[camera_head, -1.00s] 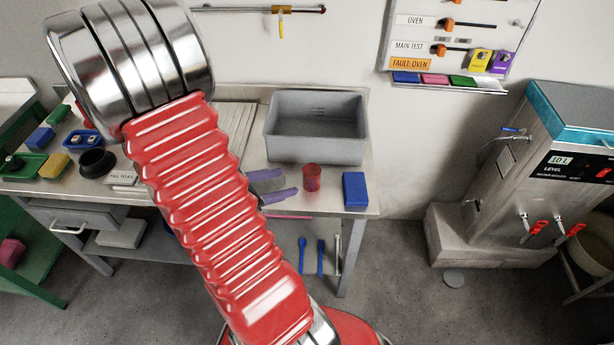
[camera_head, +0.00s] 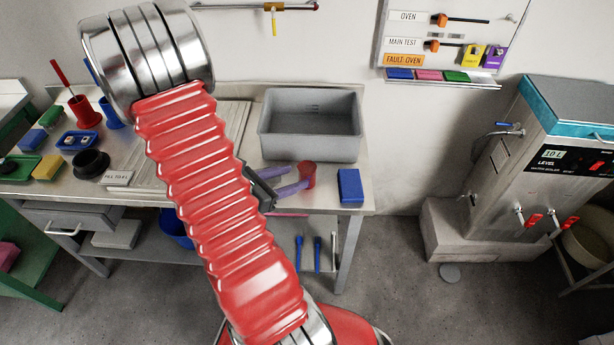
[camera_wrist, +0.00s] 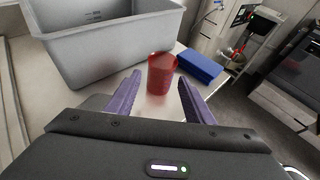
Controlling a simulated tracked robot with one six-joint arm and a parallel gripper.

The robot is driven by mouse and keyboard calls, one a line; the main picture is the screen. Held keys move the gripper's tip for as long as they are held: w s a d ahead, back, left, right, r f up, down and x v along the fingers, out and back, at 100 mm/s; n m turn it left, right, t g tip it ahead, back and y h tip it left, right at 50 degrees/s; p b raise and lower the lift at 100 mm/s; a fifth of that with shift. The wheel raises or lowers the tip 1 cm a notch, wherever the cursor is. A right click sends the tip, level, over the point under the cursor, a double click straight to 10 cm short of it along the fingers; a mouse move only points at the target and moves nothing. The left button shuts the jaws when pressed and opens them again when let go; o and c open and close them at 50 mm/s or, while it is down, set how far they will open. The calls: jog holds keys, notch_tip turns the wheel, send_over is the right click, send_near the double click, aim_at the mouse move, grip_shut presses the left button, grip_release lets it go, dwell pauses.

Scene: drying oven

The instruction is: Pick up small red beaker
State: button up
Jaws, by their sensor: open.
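The small red beaker (camera_head: 307,174) stands upright on the steel bench near its front right part. In the wrist view the beaker (camera_wrist: 161,73) sits just ahead of and between the fingertips. My gripper (camera_head: 291,182) has purple fingers, spread apart. In the head view the fingers reach the beaker's left side. In the wrist view my gripper (camera_wrist: 162,88) shows a finger on each side of the beaker, with gaps between. The red ribbed arm hides the middle of the bench in the head view.
A blue block (camera_head: 350,186) lies right of the beaker; it also shows in the wrist view (camera_wrist: 200,66). A large grey bin (camera_head: 311,147) stands behind the beaker. The bench's right edge is close. Several small containers (camera_head: 84,112) stand at the bench's left.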

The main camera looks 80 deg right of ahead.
aim_at(300, 175)
jog(key=shift+x, duration=2.75)
jog(key=shift+x, duration=2.6)
jog(key=shift+s, duration=0.1)
jog(key=shift+c, duration=0.2)
jog(key=c, duration=0.7)
jog(key=shift+c, duration=0.2)
jog(key=shift+r, duration=0.1)
notch_tip(300, 175, up, 18)
